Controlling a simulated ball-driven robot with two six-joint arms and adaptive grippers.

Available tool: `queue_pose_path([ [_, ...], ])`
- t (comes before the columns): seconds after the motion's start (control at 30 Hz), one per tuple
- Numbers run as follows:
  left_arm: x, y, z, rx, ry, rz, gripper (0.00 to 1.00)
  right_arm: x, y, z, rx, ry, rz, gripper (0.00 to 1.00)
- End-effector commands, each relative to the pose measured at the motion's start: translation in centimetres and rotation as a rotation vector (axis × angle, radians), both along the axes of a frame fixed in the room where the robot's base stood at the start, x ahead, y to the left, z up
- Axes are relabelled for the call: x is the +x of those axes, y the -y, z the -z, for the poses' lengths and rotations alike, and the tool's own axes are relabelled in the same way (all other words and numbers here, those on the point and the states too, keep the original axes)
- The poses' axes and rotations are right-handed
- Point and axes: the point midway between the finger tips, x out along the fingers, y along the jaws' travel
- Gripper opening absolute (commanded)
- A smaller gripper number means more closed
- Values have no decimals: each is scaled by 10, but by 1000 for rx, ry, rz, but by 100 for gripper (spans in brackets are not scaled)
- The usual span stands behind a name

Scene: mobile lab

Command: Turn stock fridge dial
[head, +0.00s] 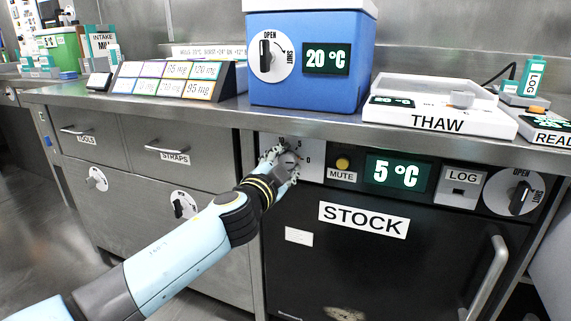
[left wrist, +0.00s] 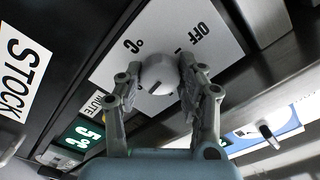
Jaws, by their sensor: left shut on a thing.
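The stock fridge is the black unit under the counter, with a STOCK label (head: 364,219) on its door. Its dial (left wrist: 159,75) is a round grey knob with a dark pointer line on a white plate marked OFF and °C. My left gripper (head: 284,163) is at the dial at the fridge panel's upper left. In the left wrist view the fingers of my left gripper (left wrist: 159,88) are on both sides of the knob, shut on it. In the head view the gripper hides much of the dial. The fridge display (head: 396,173) reads 5 °C. My right gripper is not in view.
Right of the dial are a yellow MUTE button (head: 343,163), a LOG slot (head: 460,190) and an OPEN/SHUT knob (head: 520,197). The counter edge (head: 330,135) runs just above the gripper. A blue box (head: 308,89) and a THAW tray (head: 436,122) stand on the counter.

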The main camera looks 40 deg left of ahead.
Motion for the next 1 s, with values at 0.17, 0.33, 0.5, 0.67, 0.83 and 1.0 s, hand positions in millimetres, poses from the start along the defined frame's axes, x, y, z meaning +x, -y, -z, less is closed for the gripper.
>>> queue_pose_path([
  [0.17, 0, 0, 1, 84, -22, 1, 6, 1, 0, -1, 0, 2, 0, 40],
  [0.33, 0, 0, 2, 133, -34, 1, 6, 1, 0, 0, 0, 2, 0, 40],
  [0.5, -1, 0, 2, 154, -39, 1, 6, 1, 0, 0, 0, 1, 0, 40],
  [0.67, -1, 0, 2, 159, -40, 1, 6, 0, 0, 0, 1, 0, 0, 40],
  [0.83, -1, 0, 2, 158, -41, 1, 6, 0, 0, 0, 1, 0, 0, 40],
  [1.0, 0, 0, 1, 158, -40, 1, 53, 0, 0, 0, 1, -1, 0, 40],
])
